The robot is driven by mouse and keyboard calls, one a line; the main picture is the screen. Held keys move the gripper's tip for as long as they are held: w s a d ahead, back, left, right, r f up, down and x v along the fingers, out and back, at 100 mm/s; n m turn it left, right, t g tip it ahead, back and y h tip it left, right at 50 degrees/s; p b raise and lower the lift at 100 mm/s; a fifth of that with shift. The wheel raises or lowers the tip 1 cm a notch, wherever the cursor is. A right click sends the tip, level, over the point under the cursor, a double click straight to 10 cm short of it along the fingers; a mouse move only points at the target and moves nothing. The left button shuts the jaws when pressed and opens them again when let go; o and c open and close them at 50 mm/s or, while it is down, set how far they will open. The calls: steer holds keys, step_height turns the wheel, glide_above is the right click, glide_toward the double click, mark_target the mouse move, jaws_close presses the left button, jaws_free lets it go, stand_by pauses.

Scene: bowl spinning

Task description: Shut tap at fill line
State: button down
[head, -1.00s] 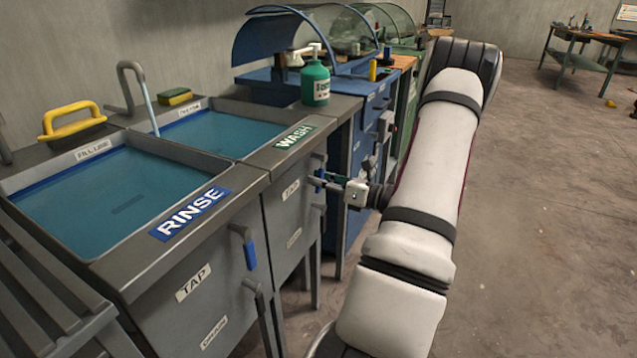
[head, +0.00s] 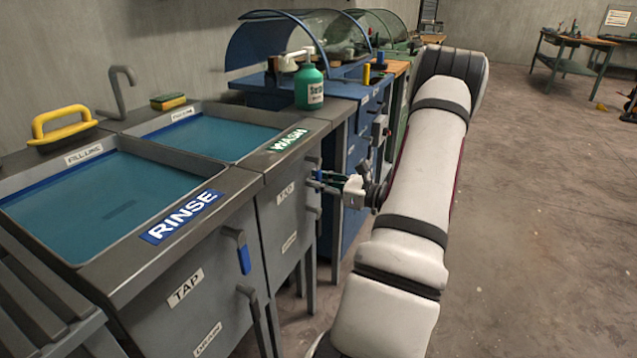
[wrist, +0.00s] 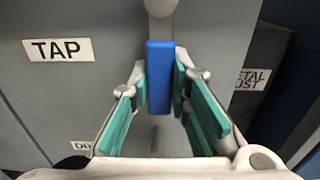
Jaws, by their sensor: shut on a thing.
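My gripper (head: 328,182) is at the front of the WASH sink cabinet. In the wrist view its teal-padded fingers (wrist: 160,85) are shut on the blue tap lever (wrist: 159,78), one on each side. The lever points straight down the picture, beside the TAP label (wrist: 58,50). In the head view the gripper mostly hides this lever. The WASH basin (head: 236,151) holds blue water below its rim, with a fill line label (head: 182,114) on its back wall. I cannot tell the exact level against the line. The bent spout (head: 122,90) shows no stream.
The RINSE basin (head: 150,244), also holding water, is nearer, with its own blue tap lever (head: 244,259) hanging down. A yellow-handled tool (head: 62,125), a sponge (head: 168,101) and a green soap bottle (head: 309,87) stand around the basins.

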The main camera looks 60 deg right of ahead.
steer(key=c, duration=1.5)
jaws_free()
steer(key=shift+s, duration=0.1)
steer(key=s, duration=0.8)
steer(key=s+d, duration=0.1)
steer(key=s, duration=0.2)
steer(key=shift+s, duration=0.4)
